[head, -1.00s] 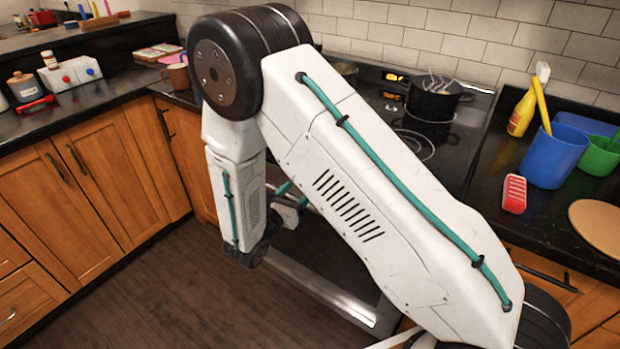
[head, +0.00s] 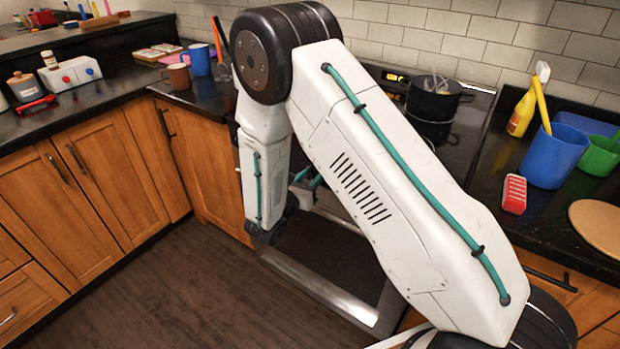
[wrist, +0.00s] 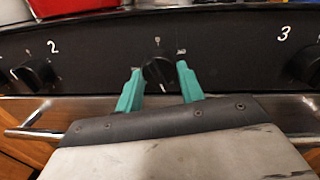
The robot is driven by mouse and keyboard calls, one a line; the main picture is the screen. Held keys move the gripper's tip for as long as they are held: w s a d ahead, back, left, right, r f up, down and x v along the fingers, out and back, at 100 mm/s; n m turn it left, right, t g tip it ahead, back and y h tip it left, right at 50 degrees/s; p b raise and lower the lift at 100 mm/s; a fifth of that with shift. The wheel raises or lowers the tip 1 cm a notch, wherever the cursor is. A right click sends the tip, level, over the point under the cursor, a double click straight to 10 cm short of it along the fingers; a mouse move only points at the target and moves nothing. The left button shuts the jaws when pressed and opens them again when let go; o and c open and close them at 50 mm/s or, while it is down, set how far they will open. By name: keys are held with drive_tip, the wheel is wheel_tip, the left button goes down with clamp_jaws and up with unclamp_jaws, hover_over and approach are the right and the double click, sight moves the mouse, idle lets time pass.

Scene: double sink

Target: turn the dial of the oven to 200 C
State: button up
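The black dial (wrist: 158,74) sits in the middle of the oven's dark control panel (wrist: 105,57) in the wrist view. A pale line shows on the dial's lower part. Small marks surround it, too small to read. My gripper (wrist: 158,68) has its two teal fingers apart, one on each side of the dial. I cannot tell whether either finger touches it. In the head view the oven (head: 322,287) stands behind my arm. My gripper (head: 303,183) shows only partly there, and the arm hides the dial.
Another knob (wrist: 36,74) near a "2" is on the left, and one (wrist: 315,65) near a "3" on the right. A metal handle bar (wrist: 30,133) runs below the panel. A black pot (head: 433,100) stands on the stove.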

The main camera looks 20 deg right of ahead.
drive_tip(key=shift+m, duration=0.5)
drive_tip(key=m, duration=0.3)
drive_tip(key=shift+a+m, duration=0.1)
drive_tip(key=shift+m, duration=0.3)
drive_tip(key=m, duration=0.5)
drive_tip(key=shift+w+h, duration=0.1)
drive_tip(key=shift+h, duration=0.2)
drive_tip(key=shift+m, duration=0.3)
drive_tip(key=o, duration=1)
drive_tip(key=shift+a, duration=0.1)
drive_tip(key=v, duration=0.7)
drive_tip(key=shift+s+a, duration=0.25)
drive_tip(key=shift+a, duration=0.05)
drive_tip(key=shift+f, duration=0.1)
